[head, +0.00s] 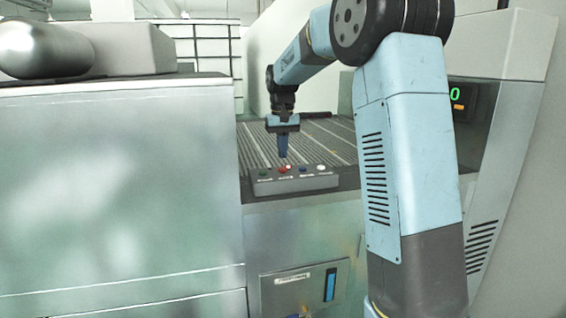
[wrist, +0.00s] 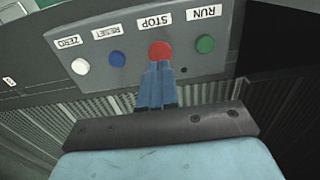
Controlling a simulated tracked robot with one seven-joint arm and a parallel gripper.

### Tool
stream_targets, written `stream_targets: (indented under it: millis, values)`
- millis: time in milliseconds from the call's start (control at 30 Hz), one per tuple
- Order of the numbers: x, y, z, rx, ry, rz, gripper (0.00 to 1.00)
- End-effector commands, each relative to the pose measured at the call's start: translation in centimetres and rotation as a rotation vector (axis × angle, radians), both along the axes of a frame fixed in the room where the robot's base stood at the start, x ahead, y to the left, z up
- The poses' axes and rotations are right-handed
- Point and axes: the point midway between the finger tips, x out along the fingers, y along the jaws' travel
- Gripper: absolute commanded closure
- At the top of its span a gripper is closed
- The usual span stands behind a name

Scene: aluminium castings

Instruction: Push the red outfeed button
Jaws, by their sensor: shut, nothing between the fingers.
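The red button (wrist: 160,50), labelled STOP, is on a grey control panel (wrist: 190,72) between the green and blue buttons. It also shows in the head view (head: 283,170), on the panel (head: 295,184) at the front edge of the ribbed conveyor. My gripper (wrist: 159,66) is shut and empty, its blue fingers pointing at the red button. In the wrist view the fingertips overlap the button's lower edge. In the head view my gripper (head: 284,156) points down just above the button. I cannot tell whether they touch.
The green RUN button (wrist: 205,44) and blue RESET button (wrist: 117,59) sit on either side, with the white ZERO button (wrist: 80,67) beyond blue. A ribbed conveyor (head: 325,138) lies behind the panel. A large pale cabinet (head: 120,190) stands left.

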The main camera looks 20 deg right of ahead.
Motion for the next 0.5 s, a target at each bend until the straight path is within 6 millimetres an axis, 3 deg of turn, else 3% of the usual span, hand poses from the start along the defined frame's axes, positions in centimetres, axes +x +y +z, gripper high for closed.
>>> stream_targets:
  millis: [200,500]
  values:
    - [0.1,0.0,4.6,0.000,-0.006,0.000,1.00]
    - [0.2,0.1,8.5,0.000,-0.006,0.000,1.00]
